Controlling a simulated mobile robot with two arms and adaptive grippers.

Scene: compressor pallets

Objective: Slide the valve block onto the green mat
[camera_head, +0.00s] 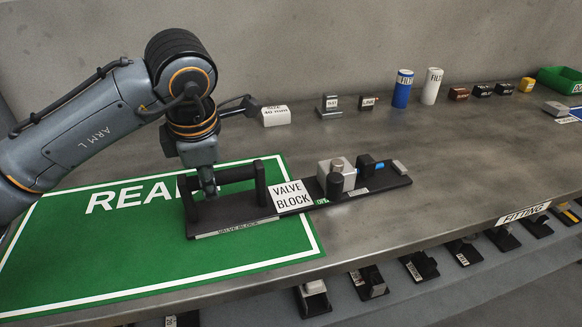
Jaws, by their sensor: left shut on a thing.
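The valve block (377,185) is a long dark base with a metal block, dark cylinders and a blue part at its right, and a dark bar handle on two posts at its left. A white "VALVE BLOCK" label (291,195) stands at its middle. Its left part with the handle lies over the green mat (100,262); its right part extends past the mat's right edge onto the grey bench. My left gripper (210,188) is shut on the handle from above, and the fingers are partly hidden by it. My right gripper is not in view.
Along the back of the grey bench (440,195) stand a white labelled block (276,115), a blue cylinder (402,88), a white cylinder (432,86) and several small parts. A green bin (562,80) is at the far right. Several dark parts sit on a lower shelf in front.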

